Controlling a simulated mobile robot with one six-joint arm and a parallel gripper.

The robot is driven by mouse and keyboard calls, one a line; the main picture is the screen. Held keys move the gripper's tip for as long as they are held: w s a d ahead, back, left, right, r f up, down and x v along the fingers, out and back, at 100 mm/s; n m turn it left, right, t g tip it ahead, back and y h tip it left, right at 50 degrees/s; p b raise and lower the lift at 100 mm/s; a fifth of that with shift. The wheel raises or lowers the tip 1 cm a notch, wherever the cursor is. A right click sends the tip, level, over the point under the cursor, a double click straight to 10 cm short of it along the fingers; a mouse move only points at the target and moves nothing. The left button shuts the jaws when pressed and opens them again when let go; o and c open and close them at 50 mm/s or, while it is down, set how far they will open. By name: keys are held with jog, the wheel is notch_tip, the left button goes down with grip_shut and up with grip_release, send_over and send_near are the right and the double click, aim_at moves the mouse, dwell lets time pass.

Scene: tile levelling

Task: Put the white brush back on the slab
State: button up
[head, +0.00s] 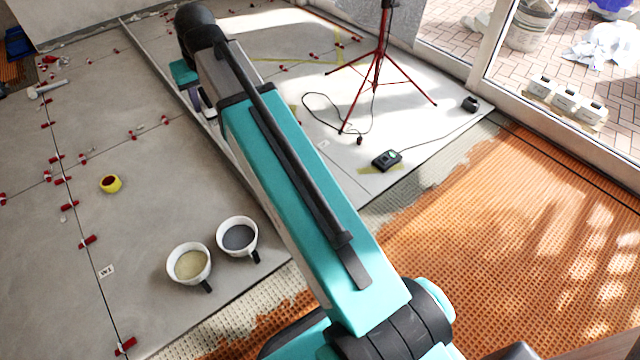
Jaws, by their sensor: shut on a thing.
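The grey slab floor (150,225) fills the left and middle of the head view, with dark joints between its large tiles. I cannot make out the white brush for certain. My teal arm crosses the middle of the view and bends at a dark elbow at the top. Small parts of my wrist show left of the upper arm, low over the slab. My gripper's jaws and anything in them are hidden behind my arm.
Two cups (190,264) (237,238) and a yellow tape roll (110,184) stand on the slab. A white tube-like thing (48,89) lies far left. Red clips line the joints. A red tripod (378,70) and a black box (386,160) stand right. Orange matting (500,240) covers the right.

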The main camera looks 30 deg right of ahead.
jog(key=s+r, duration=0.4)
jog(key=shift+s+r, duration=0.1)
jog(key=shift+s, duration=0.2)
